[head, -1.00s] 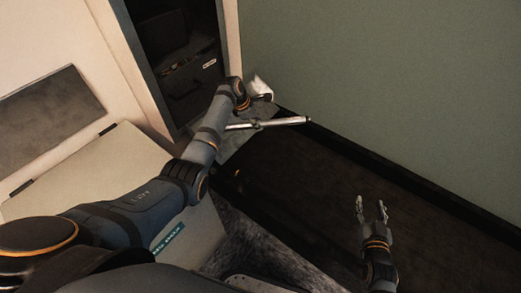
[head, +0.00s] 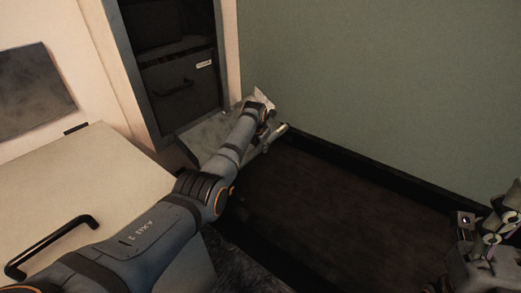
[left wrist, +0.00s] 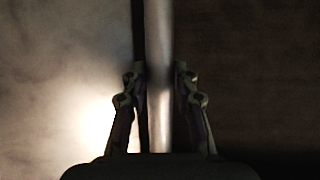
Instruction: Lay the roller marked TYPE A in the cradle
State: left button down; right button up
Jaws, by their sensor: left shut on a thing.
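My left gripper (head: 266,141) reaches out at the centre of the head view, partly hidden behind my own wrist. In the left wrist view its two fingers (left wrist: 159,88) are shut on a bare metal roller (left wrist: 158,38), which runs up the picture between them. In the head view only a short pale end of the roller (head: 281,130) shows beyond the wrist. No TYPE A marking is readable on it. I cannot make out a cradle for certain. My right gripper (head: 492,222) is at the right edge, and its finger opening is unclear.
A light grey sloped sheet or tray (head: 208,137) lies behind the left wrist. A dark cabinet with a labelled drawer (head: 180,85) stands behind it. A pale box with a black handle (head: 55,245) is at left. The dark floor (head: 330,210) is clear, bounded by a green wall (head: 380,80).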

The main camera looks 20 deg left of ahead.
pick_arm(q)
jog(key=shift+f+b, duration=1.35)
jog(key=shift+b, duration=0.25)
jog(key=shift+f+b, duration=0.8)
jog(key=shift+b, duration=0.25)
jog(key=shift+f, duration=0.25)
jog(key=shift+w+f+b, duration=0.2)
jog(key=shift+f+b, duration=0.45)
jog(key=shift+f, duration=0.55)
jog(key=shift+s+f, duration=0.1)
jog(key=shift+f, duration=0.3)
jog(key=c, duration=1)
grip_release()
jog(key=shift+o, duration=0.2)
jog(key=shift+f, duration=0.1)
